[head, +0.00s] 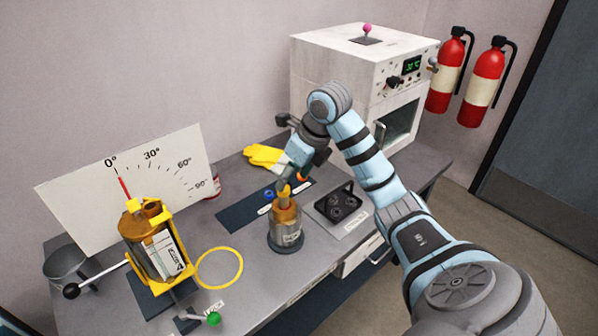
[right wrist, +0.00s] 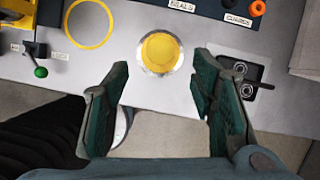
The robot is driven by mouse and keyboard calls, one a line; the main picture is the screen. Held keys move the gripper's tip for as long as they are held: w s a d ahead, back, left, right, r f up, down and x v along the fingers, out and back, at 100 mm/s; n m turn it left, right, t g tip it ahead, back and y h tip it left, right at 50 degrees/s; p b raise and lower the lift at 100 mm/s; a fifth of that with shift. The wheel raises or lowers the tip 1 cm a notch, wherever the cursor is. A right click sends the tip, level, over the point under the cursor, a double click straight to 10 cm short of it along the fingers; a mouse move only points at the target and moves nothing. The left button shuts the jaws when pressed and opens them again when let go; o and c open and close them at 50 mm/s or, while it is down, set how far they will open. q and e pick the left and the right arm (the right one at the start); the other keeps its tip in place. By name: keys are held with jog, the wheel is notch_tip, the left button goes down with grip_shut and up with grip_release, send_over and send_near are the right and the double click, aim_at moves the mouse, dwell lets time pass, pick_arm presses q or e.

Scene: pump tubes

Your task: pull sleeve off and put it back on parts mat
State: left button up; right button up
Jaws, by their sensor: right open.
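A brass-coloured upright tube (head: 286,212) stands on a round grey base (head: 286,241). I cannot make out a separate sleeve on it. In the right wrist view its round yellow top (right wrist: 160,50) shows beyond and between my fingertips. My right gripper (head: 291,181) is just above the tube in the head view, and its fingers (right wrist: 158,82) are spread with nothing between them. The dark blue parts mat (head: 236,216) lies behind the tube, with a blue ring (head: 268,194) and an orange piece (head: 299,175) on it. My left gripper is out of view.
A yellow-framed apparatus (head: 160,250) with a dial board (head: 90,190) and a yellow hoop (head: 219,268) stand left. Yellow gloves (head: 268,157) and a white oven (head: 345,65) are behind.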

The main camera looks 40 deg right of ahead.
aim_at(283, 192)
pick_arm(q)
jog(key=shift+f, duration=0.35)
pick_arm(e)
jog(key=x, duration=0.8)
jog(key=shift+f, duration=0.25)
grip_shut()
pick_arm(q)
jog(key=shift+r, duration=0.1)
pick_arm(e)
jog(key=shift+r, duration=0.1)
pick_arm(q)
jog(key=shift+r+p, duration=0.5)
jog(key=shift+p, duration=0.15)
pick_arm(e)
jog(key=shift+r, duration=0.5)
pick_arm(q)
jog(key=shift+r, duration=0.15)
pick_arm(e)
jog(key=shift+r, duration=0.15)
notch_tip(283, 192, up, 5)
jog(key=p, duration=0.4)
jog(key=shift+f, duration=0.25)
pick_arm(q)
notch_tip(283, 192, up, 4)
